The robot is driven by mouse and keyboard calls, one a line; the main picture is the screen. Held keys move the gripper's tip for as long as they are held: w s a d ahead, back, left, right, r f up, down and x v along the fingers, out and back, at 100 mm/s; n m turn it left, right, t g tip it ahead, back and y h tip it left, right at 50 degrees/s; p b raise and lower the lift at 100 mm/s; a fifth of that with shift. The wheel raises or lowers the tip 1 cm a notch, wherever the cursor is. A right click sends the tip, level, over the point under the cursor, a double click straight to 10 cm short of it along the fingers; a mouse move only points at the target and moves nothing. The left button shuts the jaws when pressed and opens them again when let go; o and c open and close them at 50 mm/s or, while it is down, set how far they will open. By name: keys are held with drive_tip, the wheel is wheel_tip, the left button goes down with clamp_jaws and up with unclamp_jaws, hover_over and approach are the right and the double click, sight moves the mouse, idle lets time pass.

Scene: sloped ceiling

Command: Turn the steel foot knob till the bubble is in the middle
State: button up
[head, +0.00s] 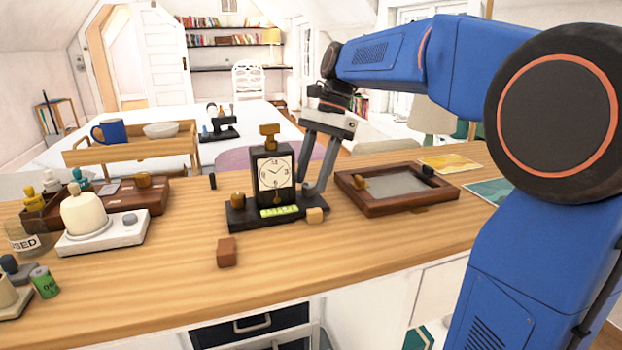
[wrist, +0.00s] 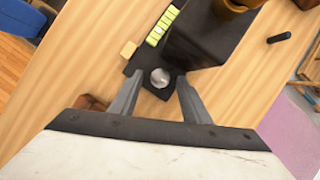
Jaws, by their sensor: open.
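A black clock (head: 273,172) with a white dial stands on a dark base (head: 240,216) on the wooden counter. A yellow-green level vial (head: 280,211) lies along the base's front; it also shows in the wrist view (wrist: 161,25). The bubble's place in it is too small to tell. The round steel foot knob (wrist: 160,78) sits at the base's end in the wrist view; I cannot make it out in the head view. My gripper (wrist: 161,84) is open, pointing down, with one finger on each side of the knob. Contact is not clear.
A pale wooden block (head: 315,215) lies against the base's front right. A brown block (head: 226,252) is nearer the counter's front. A dark framed tray (head: 346,188) stands to the right, a white device with a cream dome (head: 85,215) to the left. The front counter is mostly clear.

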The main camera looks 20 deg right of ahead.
drive_tip(key=shift+s+a+f, duration=0.1)
drive_tip(key=shift+a+f, duration=0.1)
drive_tip(key=shift+f, duration=0.25)
drive_tip(key=c, duration=1)
drive_tip(key=shift+n+g+h, duration=0.4)
drive_tip(key=shift+n+g, duration=0.1)
drive_tip(key=shift+n, duration=1.2)
drive_tip(key=shift+c, duration=0.2)
drive_tip(key=o, duration=1)
drive_tip(key=shift+o, duration=0.2)
drive_tip(key=shift+m, duration=0.3)
